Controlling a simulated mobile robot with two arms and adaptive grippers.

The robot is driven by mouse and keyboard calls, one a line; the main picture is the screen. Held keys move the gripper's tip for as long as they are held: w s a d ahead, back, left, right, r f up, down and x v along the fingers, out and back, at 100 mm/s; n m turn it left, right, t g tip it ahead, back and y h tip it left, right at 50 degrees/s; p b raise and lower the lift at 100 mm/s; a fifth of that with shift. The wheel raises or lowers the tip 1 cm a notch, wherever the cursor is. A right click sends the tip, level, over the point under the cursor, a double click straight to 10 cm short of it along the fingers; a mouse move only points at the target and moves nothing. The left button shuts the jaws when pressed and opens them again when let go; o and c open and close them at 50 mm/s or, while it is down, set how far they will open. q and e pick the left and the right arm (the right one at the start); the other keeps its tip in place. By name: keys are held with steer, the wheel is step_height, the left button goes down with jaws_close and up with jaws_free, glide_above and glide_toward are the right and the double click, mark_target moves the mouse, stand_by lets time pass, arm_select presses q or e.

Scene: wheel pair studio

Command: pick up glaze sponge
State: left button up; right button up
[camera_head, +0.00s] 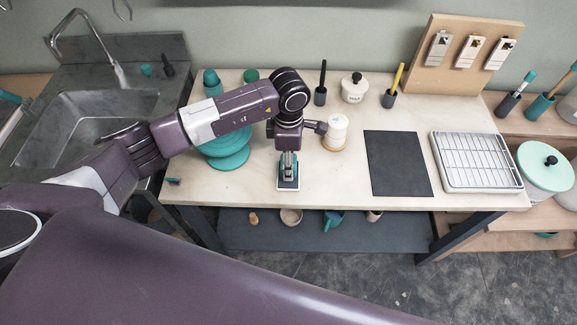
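My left gripper (288,172) points straight down over the front middle of the pale worktable (345,193). It is right above a small rectangular piece with a white edge and a dark middle (288,184), and it hides part of that piece. I cannot tell whether the fingers touch it or how far apart they are. I cannot clearly make out a glaze sponge; it may be this piece or be hidden by the gripper. My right gripper is not in view.
A cream jar (336,130) stands close right of the gripper, and a teal round stand (229,157) is at its left. A dark mat (397,164) and a wire-rack tray (477,162) lie to the right. A sink (85,115) is at the left.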

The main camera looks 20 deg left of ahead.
arm_select(q)
step_height(320, 180, up, 18)
steer(key=b, duration=0.4)
steer(key=shift+f, duration=0.15)
